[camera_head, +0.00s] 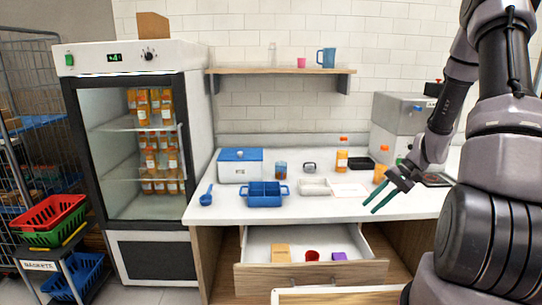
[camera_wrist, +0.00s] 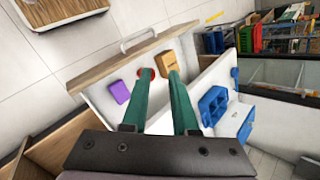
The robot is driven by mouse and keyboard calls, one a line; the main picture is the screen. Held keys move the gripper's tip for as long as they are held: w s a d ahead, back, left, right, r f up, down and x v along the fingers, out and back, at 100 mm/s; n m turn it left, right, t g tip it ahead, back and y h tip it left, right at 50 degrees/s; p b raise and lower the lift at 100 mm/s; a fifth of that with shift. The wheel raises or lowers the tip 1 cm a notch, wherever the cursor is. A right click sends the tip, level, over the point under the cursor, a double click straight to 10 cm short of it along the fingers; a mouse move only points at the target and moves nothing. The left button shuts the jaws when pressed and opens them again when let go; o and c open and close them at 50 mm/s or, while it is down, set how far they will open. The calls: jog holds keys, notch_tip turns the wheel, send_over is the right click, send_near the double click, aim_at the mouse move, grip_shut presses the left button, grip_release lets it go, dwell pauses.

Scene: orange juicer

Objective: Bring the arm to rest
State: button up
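My gripper (camera_head: 378,200) is at the right of the head view, in front of the counter's front edge, with its green fingers pointing down and to the left. The two fingers (camera_wrist: 160,80) are apart in the wrist view, and nothing shows between them except the drawer area beyond. My arm comes in from the right side of the head view. The open drawer (camera_head: 310,272) is below and left of my gripper. It holds a tan block (camera_head: 281,252), a red cup-like item (camera_head: 312,255) and a purple block (camera_head: 339,256).
The white counter (camera_head: 240,204) bears a blue divided tray (camera_head: 264,194), a white tray (camera_head: 314,187), a blue-lidded box (camera_head: 240,165), an orange bottle (camera_head: 342,155) and a grey machine (camera_head: 402,122). A glass-door fridge (camera_head: 140,130) stands left. Crates (camera_head: 52,213) are at far left.

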jog(key=s+a+r+t+h, duration=0.2)
jog(key=s+r, duration=0.3)
jog(key=r, duration=0.6)
jog(key=s+a+r+t+h, duration=0.2)
jog(key=s+r, duration=0.3)
jog(key=r, duration=0.5)
jog(key=s+a+r+t+h, duration=0.2)
jog(key=s+r, duration=0.3)
jog(key=r, duration=0.6)
jog(key=shift+s+r+t, duration=0.3)
jog(key=shift+s+t, duration=0.1)
jog(key=shift+t, duration=0.5)
